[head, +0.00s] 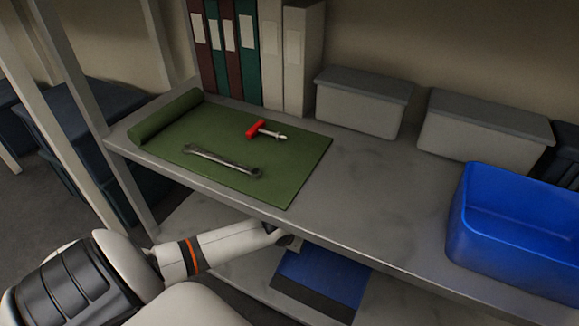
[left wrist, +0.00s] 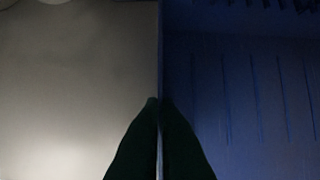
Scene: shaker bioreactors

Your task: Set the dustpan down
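The blue dustpan (head: 325,276) is below the upper shelf board, over the lower shelf. It has a flat blue face and a dark front strip, and its far part is hidden by the upper board. My left gripper (head: 290,241) reaches in under the board's front edge at the dustpan's upper left; its tips are hard to see there. In the left wrist view the dark fingers of my left gripper (left wrist: 160,103) are close together on the thin edge of the blue dustpan (left wrist: 240,95). Whether the dustpan touches the lower shelf is unclear. My right gripper is out of view.
The upper shelf (head: 365,185) holds a green mat (head: 225,150) with a wrench (head: 222,161) and a red-handled tool (head: 265,130). Binders (head: 270,55), grey lidded boxes (head: 362,100) and a blue bin (head: 515,230) stand there too. The lower shelf (head: 245,275) is bare left of the dustpan.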

